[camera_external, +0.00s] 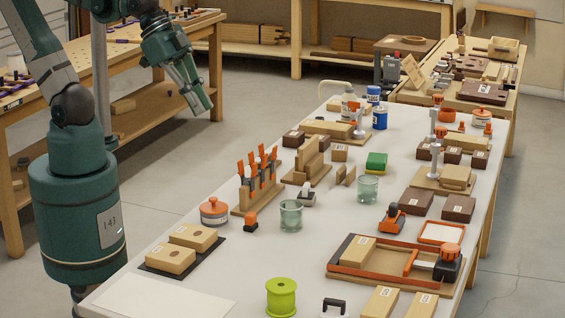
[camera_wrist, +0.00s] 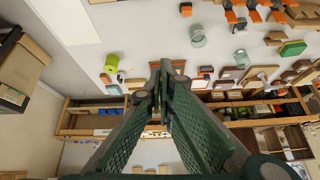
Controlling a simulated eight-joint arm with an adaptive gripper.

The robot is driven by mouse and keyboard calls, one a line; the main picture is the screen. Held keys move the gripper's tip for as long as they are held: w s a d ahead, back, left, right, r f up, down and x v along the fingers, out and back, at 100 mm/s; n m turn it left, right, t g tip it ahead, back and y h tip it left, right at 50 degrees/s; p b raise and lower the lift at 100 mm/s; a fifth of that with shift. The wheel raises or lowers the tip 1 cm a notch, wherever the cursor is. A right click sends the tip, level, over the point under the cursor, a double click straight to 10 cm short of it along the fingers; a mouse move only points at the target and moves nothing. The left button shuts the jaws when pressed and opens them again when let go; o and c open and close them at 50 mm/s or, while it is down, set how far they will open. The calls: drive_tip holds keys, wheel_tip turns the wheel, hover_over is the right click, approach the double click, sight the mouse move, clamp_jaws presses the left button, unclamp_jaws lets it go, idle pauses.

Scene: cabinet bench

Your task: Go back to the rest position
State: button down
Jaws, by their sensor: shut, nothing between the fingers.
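My gripper (camera_external: 205,108) is in the upper left of the external view, up in the air to the left of the white bench (camera_external: 160,225). It points down and to the right. In the wrist view my gripper (camera_wrist: 164,72) shows as two green ribbed fingers that come together at their tips, with nothing between them. It touches nothing that I can see. My green arm and base stand at the left, beside the bench's near left end.
The bench holds a chisel rack (camera_external: 256,195), glass jars (camera_external: 291,214), a lime spool (camera_external: 281,297), a green block (camera_external: 376,162) and a framed wooden tray (camera_external: 333,270). A wooden workbench (camera_external: 150,40) stands behind my arm. The floor between it and the white bench is clear.

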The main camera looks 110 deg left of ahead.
drive_tip(key=shift+s+a+f+n+t, duration=0.15)
drive_tip(key=shift+s+a+n, duration=0.1)
drive_tip(key=shift+s, duration=0.35)
drive_tip(key=shift+s+a+n+t, duration=0.15)
drive_tip(key=shift+s+a+n, duration=0.1)
drive_tip(key=shift+s, duration=0.3)
